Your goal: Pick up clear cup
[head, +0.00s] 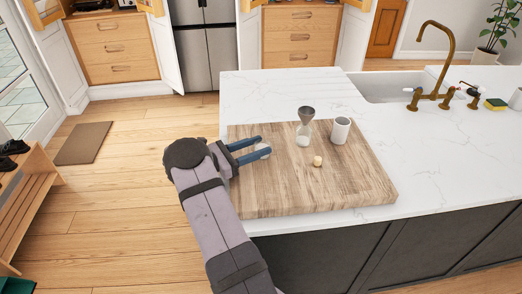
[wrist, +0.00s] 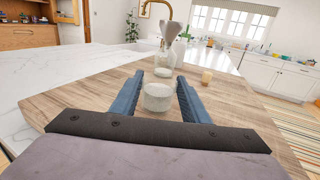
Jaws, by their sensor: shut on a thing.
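The clear cup (wrist: 157,97) sits between the two blue fingers of my gripper (wrist: 160,80) in the wrist view, low over or on the wooden board (wrist: 60,107). In the head view my gripper (head: 264,146) reaches over the left part of the board (head: 270,195), with the cup (head: 264,152) partly hidden by the fingers. My gripper is shut on the cup, one finger on each side. The cup looks upright. I cannot tell whether its base touches the board.
On the board stand a glass carafe with a grey funnel-shaped top (head: 303,132), a white mug (head: 340,130) and a small tan cylinder (head: 317,160). The sink (head: 390,86) and brass faucet (head: 434,70) lie beyond at the right. The board's front right is clear.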

